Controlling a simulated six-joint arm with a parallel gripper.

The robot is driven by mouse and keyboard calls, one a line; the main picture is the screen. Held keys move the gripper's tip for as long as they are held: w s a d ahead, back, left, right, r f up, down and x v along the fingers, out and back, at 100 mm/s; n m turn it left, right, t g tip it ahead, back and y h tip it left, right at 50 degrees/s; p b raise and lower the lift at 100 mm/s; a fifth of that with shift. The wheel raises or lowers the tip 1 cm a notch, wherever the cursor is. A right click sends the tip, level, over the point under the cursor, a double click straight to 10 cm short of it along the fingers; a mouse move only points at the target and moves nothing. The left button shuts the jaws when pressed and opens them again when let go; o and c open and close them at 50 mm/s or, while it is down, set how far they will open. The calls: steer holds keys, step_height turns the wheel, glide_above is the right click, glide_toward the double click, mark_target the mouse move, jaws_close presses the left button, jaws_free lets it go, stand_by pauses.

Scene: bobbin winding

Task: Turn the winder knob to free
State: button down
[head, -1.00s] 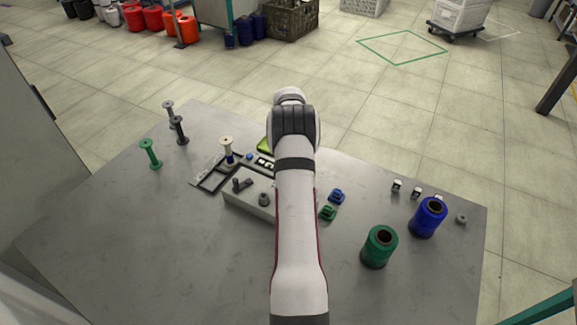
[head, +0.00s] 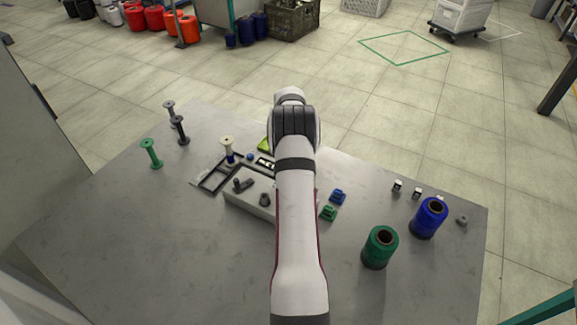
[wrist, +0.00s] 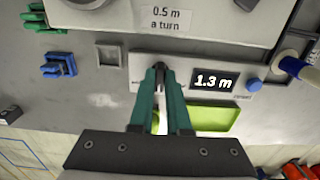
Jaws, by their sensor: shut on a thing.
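In the wrist view, the winder knob (wrist: 158,78) is a small dark knob on a light panel (wrist: 180,68). My gripper (wrist: 160,72), with two teal fingers, is shut on it. The fingers cover most of the knob, so I cannot tell which way it points. Small print stands on the panel to the knob's left, too small to read. A display (wrist: 214,81) to its right reads 1.3 m. In the head view, my arm hides the knob and my gripper. The grey winder box (head: 250,205) shows left of my arm.
A blue button (wrist: 254,85) sits right of the display, and a lime tray (wrist: 208,118) lies beside the panel. Blue (head: 338,197) and green (head: 328,213) clips lie right of my arm. Green (head: 380,250) and blue (head: 429,219) thread cones stand further right. The table's front left is clear.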

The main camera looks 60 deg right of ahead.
steer(key=c, duration=0.9)
jaws_free()
step_height(320, 180, up, 16)
steer(key=shift+f, duration=0.1)
